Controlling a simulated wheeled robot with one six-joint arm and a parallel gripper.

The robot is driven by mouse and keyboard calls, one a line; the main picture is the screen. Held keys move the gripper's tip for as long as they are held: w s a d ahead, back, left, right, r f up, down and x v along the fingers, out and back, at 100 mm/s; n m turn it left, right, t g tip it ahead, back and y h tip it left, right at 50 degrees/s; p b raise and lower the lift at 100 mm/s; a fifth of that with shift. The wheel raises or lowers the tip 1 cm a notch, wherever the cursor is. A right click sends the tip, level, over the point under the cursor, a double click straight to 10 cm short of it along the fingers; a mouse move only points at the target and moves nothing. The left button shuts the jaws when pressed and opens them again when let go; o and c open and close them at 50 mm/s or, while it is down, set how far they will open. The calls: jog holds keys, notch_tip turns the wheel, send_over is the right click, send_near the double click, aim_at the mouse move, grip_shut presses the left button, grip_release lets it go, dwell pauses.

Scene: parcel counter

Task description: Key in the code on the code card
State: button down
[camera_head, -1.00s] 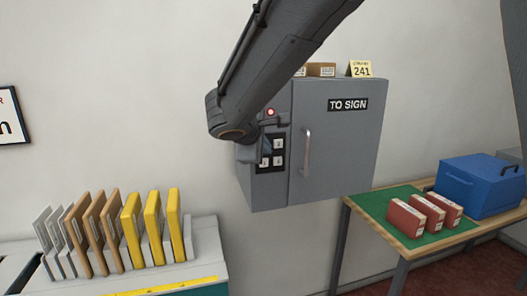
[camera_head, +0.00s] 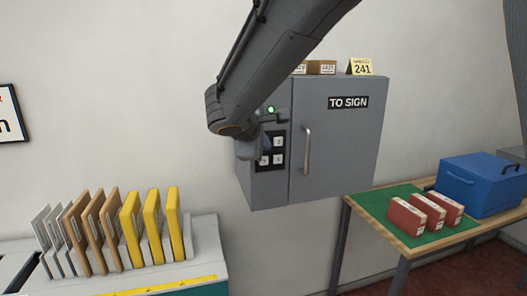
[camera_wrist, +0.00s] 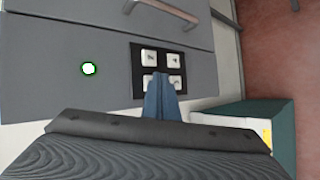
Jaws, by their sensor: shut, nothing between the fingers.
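The code card (camera_head: 360,67), a yellow card reading 241, stands on top of the grey cabinet (camera_head: 345,150) labelled TO SIGN. The black keypad (camera_head: 272,151) with white keys is on the cabinet front, left of the door handle; it also shows in the wrist view (camera_wrist: 138,72). An indicator lamp (camera_head: 270,110) above the keypad glows green, also in the wrist view (camera_wrist: 89,69). My gripper (camera_head: 267,143) is shut and empty at the keypad. In the wrist view its blue fingertips (camera_wrist: 160,77) overlap the keypad between the keys; I cannot tell whether they touch.
Cardboard boxes (camera_head: 321,68) lie on the cabinet top. A door handle (camera_head: 307,150) sticks out right of the keypad. Below right, a table with a green mat (camera_head: 379,206) holds red parcels (camera_head: 407,217) and a blue box (camera_head: 480,187). Upright envelopes (camera_head: 131,229) stand in a rack at lower left.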

jog(key=shift+s+d, duration=0.1)
jog(key=shift+s, duration=0.25)
jog(key=shift+s, duration=0.15)
jog(key=shift+s+d+b, duration=0.3)
jog(key=shift+s+b, duration=0.05)
jog(key=shift+s, duration=0.55)
jog(key=shift+s+d+b, duration=0.25)
jog(key=shift+s+b, duration=0.05)
jog(key=shift+s, duration=0.65)
jog(key=shift+s+d+b, duration=0.3)
jog(key=shift+s+b, duration=0.05)
jog(key=shift+s, duration=0.55)
jog(key=s+d+f+m+g+y, duration=0.1)
jog(key=s+d+f+m+g, duration=0.4)
jog(key=s+d+f+m, duration=0.3)
jog(key=s+d+f+m+g+y, duration=0.2)
jog(key=s+d+f+m+g, duration=0.2)
jog(key=f, duration=1.2)
jog(key=s+d+m, duration=0.3)
jog(key=s+d, duration=0.2)
jog(key=s, duration=0.2)
jog(key=shift+s+f+m+g+y, duration=0.25)
jog(key=shift+f+m+g+y, duration=0.05)
jog(key=shift+m+g, duration=0.1)
jog(key=shift+d, duration=0.1)
